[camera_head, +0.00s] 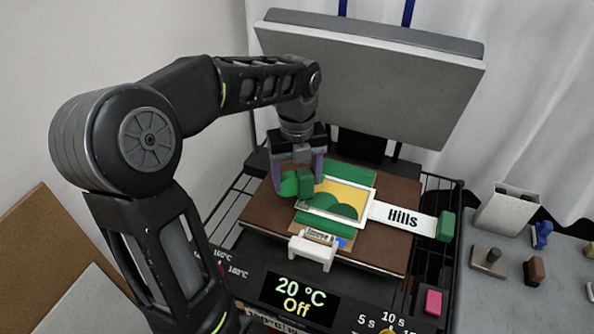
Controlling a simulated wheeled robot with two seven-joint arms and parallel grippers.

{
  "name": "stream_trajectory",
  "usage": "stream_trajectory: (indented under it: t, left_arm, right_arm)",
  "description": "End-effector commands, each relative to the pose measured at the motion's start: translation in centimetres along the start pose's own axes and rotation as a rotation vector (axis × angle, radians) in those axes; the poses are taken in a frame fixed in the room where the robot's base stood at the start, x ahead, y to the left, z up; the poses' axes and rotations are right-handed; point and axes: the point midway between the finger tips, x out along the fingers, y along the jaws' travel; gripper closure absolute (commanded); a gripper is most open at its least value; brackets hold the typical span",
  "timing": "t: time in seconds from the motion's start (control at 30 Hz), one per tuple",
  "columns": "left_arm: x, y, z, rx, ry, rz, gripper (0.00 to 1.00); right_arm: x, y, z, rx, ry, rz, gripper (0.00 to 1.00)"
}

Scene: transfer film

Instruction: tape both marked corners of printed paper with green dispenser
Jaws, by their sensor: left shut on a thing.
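The printed paper (347,190), a white-bordered picture of green hills under a yellow sky, lies on a green sheet (352,172) on the brown plate (262,213). My left gripper (298,176) points down over the paper's left side. It is shut on the round green dispenser (289,185). The dispenser covers the paper's left edge and the upper left corner. I cannot tell whether it touches the paper. No corner marks or tape can be made out. My right gripper is not in view.
A white "Hills" label (402,218) with a green end block (446,226) extends right of the paper. A white handle (312,252) stands in front. The raised press lid (370,85) hangs behind. A pink block (433,302) and a grey side table (510,265) are right.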

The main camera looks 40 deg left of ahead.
Motion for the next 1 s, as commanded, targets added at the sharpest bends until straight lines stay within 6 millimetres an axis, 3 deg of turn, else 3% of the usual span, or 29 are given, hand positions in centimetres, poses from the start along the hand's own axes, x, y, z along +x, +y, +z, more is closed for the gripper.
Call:
stream_trajectory:
  t: [0.03, 0.2, 1.0]
  left_arm:
    - [0.97, 0.0, 0.01, 0.0, 0.0, 0.0, 0.64]
    - [1.74, -0.02, 0.0, 0.0, -0.001, 0.0, 0.64]
    - [1.79, -0.01, 0.0, 0.0, 0.0, 0.0, 0.64]
  right_arm:
    - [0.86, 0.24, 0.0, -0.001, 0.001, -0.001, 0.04]
    - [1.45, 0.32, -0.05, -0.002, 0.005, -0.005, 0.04]
    - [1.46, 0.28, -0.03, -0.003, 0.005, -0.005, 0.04]
